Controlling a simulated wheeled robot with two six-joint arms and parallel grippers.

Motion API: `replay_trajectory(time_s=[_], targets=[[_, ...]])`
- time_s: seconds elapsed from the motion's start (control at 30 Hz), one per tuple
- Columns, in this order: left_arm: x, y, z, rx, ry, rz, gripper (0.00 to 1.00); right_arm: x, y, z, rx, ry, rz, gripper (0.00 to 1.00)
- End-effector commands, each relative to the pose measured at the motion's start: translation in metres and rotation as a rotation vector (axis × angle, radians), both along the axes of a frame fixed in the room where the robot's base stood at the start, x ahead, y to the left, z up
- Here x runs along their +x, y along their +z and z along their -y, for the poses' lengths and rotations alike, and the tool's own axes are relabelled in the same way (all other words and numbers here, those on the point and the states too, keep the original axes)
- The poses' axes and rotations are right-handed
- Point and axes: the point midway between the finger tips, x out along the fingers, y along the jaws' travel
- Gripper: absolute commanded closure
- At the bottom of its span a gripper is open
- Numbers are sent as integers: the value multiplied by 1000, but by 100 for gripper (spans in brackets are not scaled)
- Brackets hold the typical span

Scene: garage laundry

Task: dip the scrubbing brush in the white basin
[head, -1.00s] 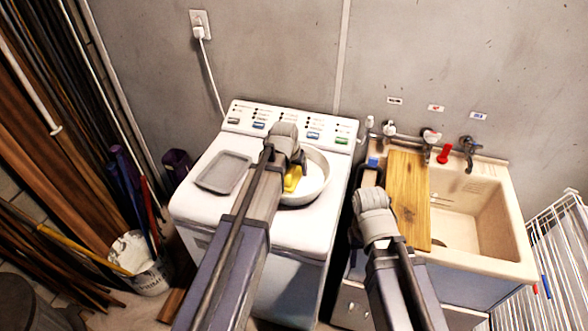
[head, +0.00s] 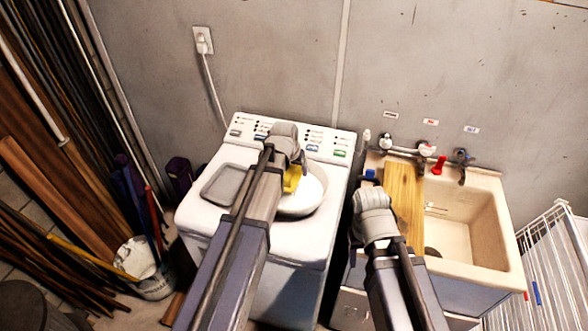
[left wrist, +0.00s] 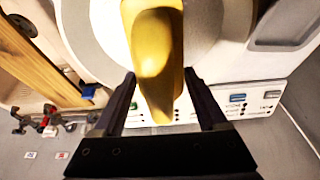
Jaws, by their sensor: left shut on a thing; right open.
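The white basin (head: 301,212) sits on the right part of the washing machine's top. My left gripper (head: 296,160) is over the basin's back left side, shut on the yellow scrubbing brush (head: 292,180). In the left wrist view the yellow brush (left wrist: 155,50) runs up from between the fingers (left wrist: 160,85) across the pale basin (left wrist: 95,40). The brush's lower end and bristles are hidden, so I cannot tell whether it touches the basin. My right gripper (head: 360,195) is open and empty beside the wooden board, its fingers mostly hidden by its wrist.
A grey tray (head: 228,184) lies left of the basin on the washing machine (head: 207,218). A wooden board (head: 404,200) lies across the left of the beige sink (head: 485,265). Taps (head: 425,150) are on the wall behind. A white wire rack (head: 560,250) stands right.

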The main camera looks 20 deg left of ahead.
Motion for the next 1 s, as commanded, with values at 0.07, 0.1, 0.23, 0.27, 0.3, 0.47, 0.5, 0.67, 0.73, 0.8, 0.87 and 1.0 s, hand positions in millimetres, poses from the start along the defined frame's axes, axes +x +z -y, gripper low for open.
replay_trajectory(time_s=[0.07,0.1,0.23,0.27,0.3,0.47,0.5,0.67,0.73,0.8,0.87,1.0], targets=[[0,13,0,0,0,0,77,0,13,0,1,-2,0,50],[0,17,0,0,0,0,77,0,17,0,1,-3,0,50],[0,29,0,0,0,0,77,0,29,0,1,-6,0,50],[0,32,0,0,0,0,77,0,32,0,1,-6,0,50],[0,36,0,0,0,0,77,0,36,0,2,-7,0,50],[0,45,0,0,0,0,77,0,45,0,2,-10,0,50],[0,45,0,0,0,0,77,0,45,0,2,-10,0,50],[0,43,0,0,0,0,77,0,43,0,2,-10,0,50],[0,43,0,0,0,0,77,0,43,0,2,-10,0,50],[0,43,0,0,0,0,77,0,43,0,2,-10,0,50],[0,43,0,0,0,0,77,0,43,0,2,-10,0,50],[0,43,0,0,0,0,77,0,43,0,2,-10,0,50]])
